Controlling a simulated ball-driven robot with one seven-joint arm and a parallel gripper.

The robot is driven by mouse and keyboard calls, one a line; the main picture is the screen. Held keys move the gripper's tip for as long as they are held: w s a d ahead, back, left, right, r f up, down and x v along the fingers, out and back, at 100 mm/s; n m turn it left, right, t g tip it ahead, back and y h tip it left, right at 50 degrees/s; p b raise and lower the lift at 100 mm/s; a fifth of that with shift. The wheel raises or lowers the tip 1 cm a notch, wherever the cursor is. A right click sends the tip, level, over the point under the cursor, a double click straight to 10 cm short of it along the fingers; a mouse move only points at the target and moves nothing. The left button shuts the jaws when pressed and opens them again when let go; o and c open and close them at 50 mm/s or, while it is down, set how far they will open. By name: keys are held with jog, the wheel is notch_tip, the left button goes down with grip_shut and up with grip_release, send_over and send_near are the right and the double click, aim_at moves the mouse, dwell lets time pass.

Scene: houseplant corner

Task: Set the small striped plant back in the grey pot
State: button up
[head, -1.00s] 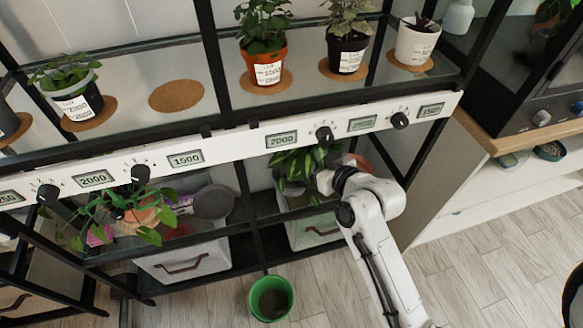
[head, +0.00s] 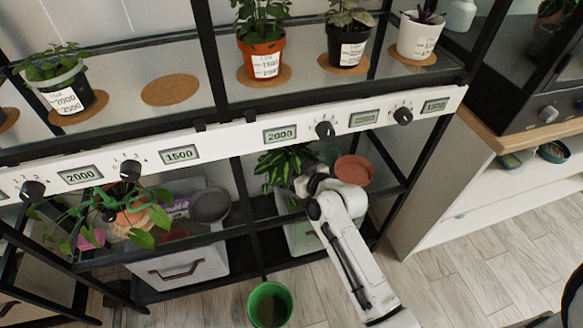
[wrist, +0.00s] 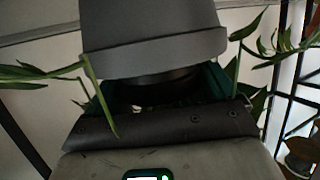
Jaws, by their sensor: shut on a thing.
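In the wrist view a grey pot (wrist: 155,35) with a wide rim fills the top centre, just beyond my jaws. My gripper (wrist: 160,95) is shut on the small striped plant, at a dark part by the pot's rim. The plant's narrow green leaves (wrist: 40,77) stick out on both sides of the jaws. Whether the plant is seated in the pot cannot be told. In the head view my gripper (head: 303,183) is at the right bay of the lower shelf, beside green leaves (head: 282,165). My arm and the leaves hide the pot there.
A terracotta pot (head: 353,170) is right of my gripper. A black shelf upright (head: 244,205) is to its left. Beyond it are a grey round vessel (head: 209,205) and a trailing plant (head: 140,207). A white control rail (head: 225,146) runs above. A green bucket (head: 270,305) is on the floor.

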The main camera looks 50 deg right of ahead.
jog(key=shift+f, duration=0.1)
jog(key=o, duration=1)
jog(key=shift+o, duration=0.2)
